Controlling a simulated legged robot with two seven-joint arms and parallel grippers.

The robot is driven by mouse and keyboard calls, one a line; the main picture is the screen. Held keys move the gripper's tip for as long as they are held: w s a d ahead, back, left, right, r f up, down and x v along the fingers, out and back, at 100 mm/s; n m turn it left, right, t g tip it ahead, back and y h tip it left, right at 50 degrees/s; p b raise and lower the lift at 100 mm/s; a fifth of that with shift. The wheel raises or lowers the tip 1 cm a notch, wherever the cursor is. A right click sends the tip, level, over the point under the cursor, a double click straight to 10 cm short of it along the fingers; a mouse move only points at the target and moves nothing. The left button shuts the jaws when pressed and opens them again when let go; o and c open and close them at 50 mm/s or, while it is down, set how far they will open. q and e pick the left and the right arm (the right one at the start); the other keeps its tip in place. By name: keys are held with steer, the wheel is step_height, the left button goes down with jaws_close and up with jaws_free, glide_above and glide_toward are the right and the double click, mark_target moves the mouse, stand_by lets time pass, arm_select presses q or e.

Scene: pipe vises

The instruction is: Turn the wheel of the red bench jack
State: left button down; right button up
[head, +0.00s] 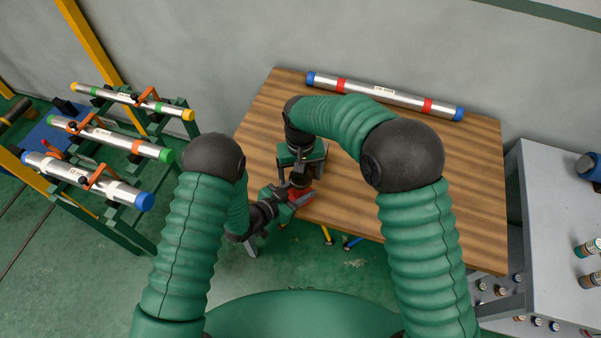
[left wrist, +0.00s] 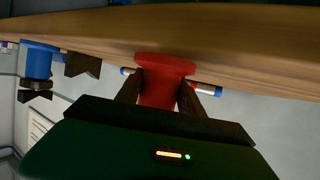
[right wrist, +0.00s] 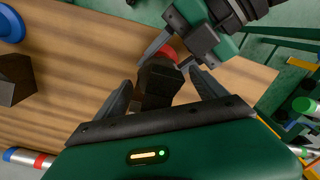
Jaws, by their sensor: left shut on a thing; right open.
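The red bench jack (head: 301,196) is at the table's near left edge, mostly covered by my grippers. In the left wrist view its red spool-shaped part (left wrist: 163,82) sits between the fingers of my left gripper (left wrist: 160,92), which is shut on it from the table's edge side. In the right wrist view a little red (right wrist: 168,52) shows behind a dark block (right wrist: 159,84). My right gripper (right wrist: 160,78) is open, with its fingers on either side of that block; contact cannot be told. A wheel is not clearly visible.
A blue jack (left wrist: 38,62) with a dark block (right wrist: 16,80) stands farther along the edge. A silver pipe (head: 385,97) lies at the back of the wooden table (head: 460,190). Racked pipes (head: 120,143) stand left; a grey bench (head: 550,220) stands right.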

step_height(320, 180, up, 12)
steer(key=shift+f, duration=0.1)
stand_by(0.5)
